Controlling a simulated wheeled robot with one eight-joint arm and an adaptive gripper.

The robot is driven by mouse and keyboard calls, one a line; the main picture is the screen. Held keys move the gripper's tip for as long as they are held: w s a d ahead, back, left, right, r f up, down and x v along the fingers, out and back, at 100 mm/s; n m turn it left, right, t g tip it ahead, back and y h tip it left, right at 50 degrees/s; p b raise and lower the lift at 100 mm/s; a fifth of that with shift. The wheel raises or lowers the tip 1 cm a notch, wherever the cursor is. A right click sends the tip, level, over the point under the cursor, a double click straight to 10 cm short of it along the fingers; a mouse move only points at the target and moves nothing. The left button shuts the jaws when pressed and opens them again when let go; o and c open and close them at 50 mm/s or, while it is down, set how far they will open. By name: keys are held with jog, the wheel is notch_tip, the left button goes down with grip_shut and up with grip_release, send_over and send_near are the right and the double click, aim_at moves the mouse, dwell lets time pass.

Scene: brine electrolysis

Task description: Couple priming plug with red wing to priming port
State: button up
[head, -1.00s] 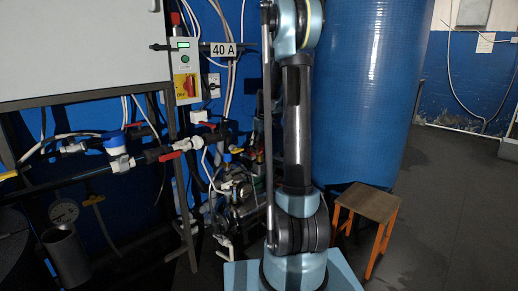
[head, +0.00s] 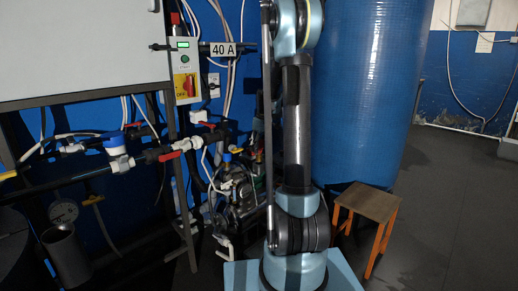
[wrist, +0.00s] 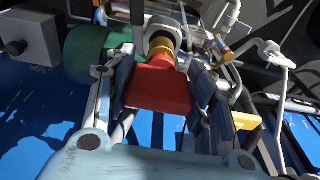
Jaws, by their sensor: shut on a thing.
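The red wing (wrist: 160,88) of the priming plug is between the two fingers of my gripper (wrist: 163,82) in the wrist view. My gripper is shut on it. A yellow-brass collar (wrist: 160,50) lies just beyond the wing, in line with it. A pale round fitting (wrist: 162,28), which looks like the priming port, is directly behind the collar. The collar appears to meet the fitting, but I cannot tell how far it is seated. In the head view the pump area (head: 238,190) is partly behind my arm, and my gripper is not visible there.
Near my gripper are a green cylinder (wrist: 88,52) on the left and a white bent pipe (wrist: 275,62) on the right. In the head view, valved pipes (head: 120,162) run on the left. A stool (head: 366,207) and a large blue tank (head: 368,90) stand on the right.

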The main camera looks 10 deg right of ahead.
jog(key=shift+f, duration=2.25)
dwell(2.6)
jog(key=o, duration=1.6)
notch_tip(320, 180, up, 11)
jog(key=s+d, duration=0.1)
jog(key=s+r+m, duration=0.2)
jog(key=s+r, duration=0.1)
jog(key=s, duration=1)
jog(key=s+f+m, duration=0.1)
jog(key=s+f, duration=0.3)
jog(key=s, duration=0.6)
jog(key=s+f+m, duration=0.2)
jog(key=s+f, duration=0.2)
jog(key=s, duration=0.6)
jog(key=s+a+f+m+h, duration=0.1)
jog(key=s+f, duration=0.3)
jog(key=s, duration=0.6)
jog(key=shift+a+f+m+t, duration=0.1)
jog(key=shift+f+m+t, duration=0.3)
jog(key=shift+m, duration=0.1)
